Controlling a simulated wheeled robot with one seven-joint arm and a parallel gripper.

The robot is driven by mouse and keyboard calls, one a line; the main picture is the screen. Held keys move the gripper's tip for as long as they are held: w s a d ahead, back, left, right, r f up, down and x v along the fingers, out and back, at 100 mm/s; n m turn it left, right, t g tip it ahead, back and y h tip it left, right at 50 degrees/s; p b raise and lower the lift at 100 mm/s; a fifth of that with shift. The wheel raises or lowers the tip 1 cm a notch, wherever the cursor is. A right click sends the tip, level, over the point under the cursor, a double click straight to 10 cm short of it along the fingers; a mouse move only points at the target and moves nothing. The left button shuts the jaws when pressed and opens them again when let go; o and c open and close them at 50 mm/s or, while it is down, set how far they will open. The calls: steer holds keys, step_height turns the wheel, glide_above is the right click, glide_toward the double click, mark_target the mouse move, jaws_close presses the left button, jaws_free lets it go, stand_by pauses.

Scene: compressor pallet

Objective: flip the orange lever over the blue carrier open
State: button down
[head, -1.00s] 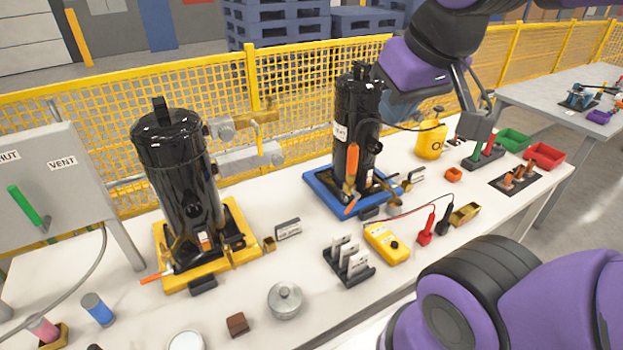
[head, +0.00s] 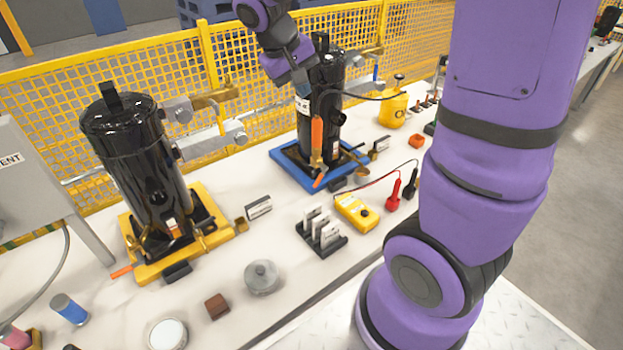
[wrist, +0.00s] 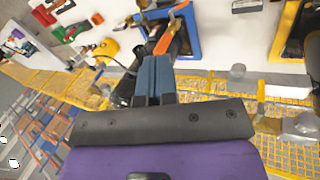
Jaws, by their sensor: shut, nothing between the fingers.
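The blue carrier (head: 290,172) sits on the white bench under a black compressor (head: 323,95). An orange lever (head: 317,135) stands upright in front of that compressor. A second orange tip (head: 320,180) sticks out low over the carrier's front. My gripper (wrist: 152,62) is shut and empty, its blue-grey fingers together. In the wrist view the orange lever (wrist: 167,38) is just beyond the fingertips; I cannot tell whether they touch. The blue carrier (wrist: 193,32) is behind it. In the head view my wrist is left of the compressor's top, with the fingertips hard to make out.
A yellow carrier (head: 150,270) with another black compressor (head: 140,160) stands to the left. Grey clamps and a yellow mesh fence (head: 225,65) are behind. A card rack (head: 322,235), yellow meter (head: 357,213) and yellow bottle (head: 392,110) stand near the blue carrier.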

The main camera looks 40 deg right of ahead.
steer(key=w+d+f+g+h, duration=0.15)
steer(key=w+f, duration=0.25)
steer(key=f, duration=0.7)
steer(key=w+d+f+n+h, duration=0.15)
steer(key=w+f, duration=0.25)
steer(key=f, duration=0.7)
steer(key=w+f+m+g+h, duration=0.15)
steer(key=w+f, duration=0.35)
steer(key=f, duration=0.6)
steer(key=s+d+f+n+t, duration=0.1)
steer(key=s+d+f, duration=0.1)
steer(key=d+f, duration=0.4)
steer(key=shift+d+h, duration=0.45)
steer(key=shift+d, duration=0.35)
steer(key=shift+f, duration=0.1)
